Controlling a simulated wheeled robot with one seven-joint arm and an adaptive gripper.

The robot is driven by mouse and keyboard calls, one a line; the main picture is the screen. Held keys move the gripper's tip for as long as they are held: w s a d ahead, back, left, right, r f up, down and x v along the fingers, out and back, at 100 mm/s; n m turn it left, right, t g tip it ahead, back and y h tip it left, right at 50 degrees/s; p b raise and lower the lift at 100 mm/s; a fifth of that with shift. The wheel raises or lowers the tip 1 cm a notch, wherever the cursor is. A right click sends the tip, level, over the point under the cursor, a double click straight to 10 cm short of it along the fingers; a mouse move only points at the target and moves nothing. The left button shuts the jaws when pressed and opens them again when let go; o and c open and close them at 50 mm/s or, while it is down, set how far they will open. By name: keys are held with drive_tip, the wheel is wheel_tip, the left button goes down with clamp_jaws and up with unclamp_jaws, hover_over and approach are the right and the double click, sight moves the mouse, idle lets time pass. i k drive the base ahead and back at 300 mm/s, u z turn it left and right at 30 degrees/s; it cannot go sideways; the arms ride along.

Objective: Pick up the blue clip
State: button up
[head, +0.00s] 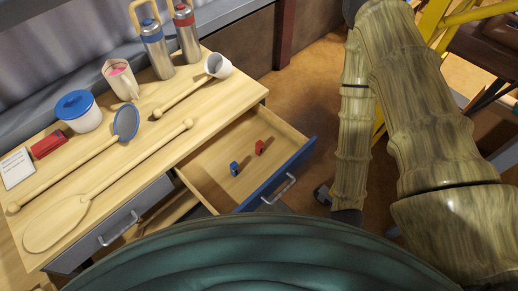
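The blue clip (234,168) is a small blue piece in the open drawer (212,181), near the middle of its floor. A similar red clip (259,147) is a little behind it and to the right, apart from it. My arm, with a bamboo-like surface, is on the right, outside the drawer. A small dark part by the arm's lower end, right of the drawer front, may be my gripper (322,194). Its fingers cannot be made out. It is well apart from the blue clip.
The drawer's blue front (299,172) has a metal handle (279,190). The wooden tabletop (170,145) holds two flasks, a white mug, a lidded tub, a pitcher, a red box, a card and long wooden utensils. Bare floor (300,90) lies behind the drawer to the right.

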sight(234, 166)
drive_tip(key=z, duration=1.35)
drive_tip(key=k, duration=1)
drive_tip(key=u, duration=1.45)
drive_tip(key=i, duration=0.5)
drive_tip(key=u, duration=0.05)
